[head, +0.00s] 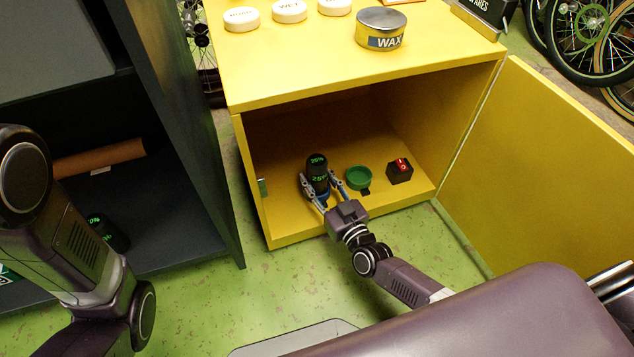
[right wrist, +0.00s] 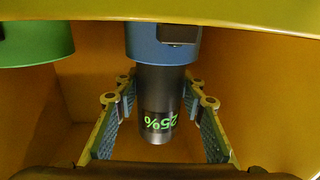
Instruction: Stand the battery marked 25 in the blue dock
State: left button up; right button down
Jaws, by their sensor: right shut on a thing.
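The battery marked 25 (head: 317,168) is a dark upright cylinder with green digits, inside the yellow cabinet. My right gripper (head: 321,187) is shut on it, one finger on each side. In the right wrist view, which is upside down, the battery (right wrist: 160,100) shows its 25% label between the fingers. The blue dock (right wrist: 165,45) is at the battery's lower end, and the battery appears upright in it; how deep it sits is hidden. In the head view the gripper mostly covers the dock. My left gripper is out of view.
A green dock (head: 358,177) and a dark block with a red top (head: 399,171) stand to the right on the cabinet floor. A wax tin (head: 380,28) sits on top. The cabinet door (head: 545,165) is open. A second battery (head: 108,232) is in the dark cabinet.

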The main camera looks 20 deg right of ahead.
jog(key=shift+w+r, duration=0.1)
jog(key=shift+f, duration=0.35)
jog(key=c, duration=1.2)
grip_release()
jog(key=shift+f, duration=0.1)
jog(key=shift+c, duration=0.2)
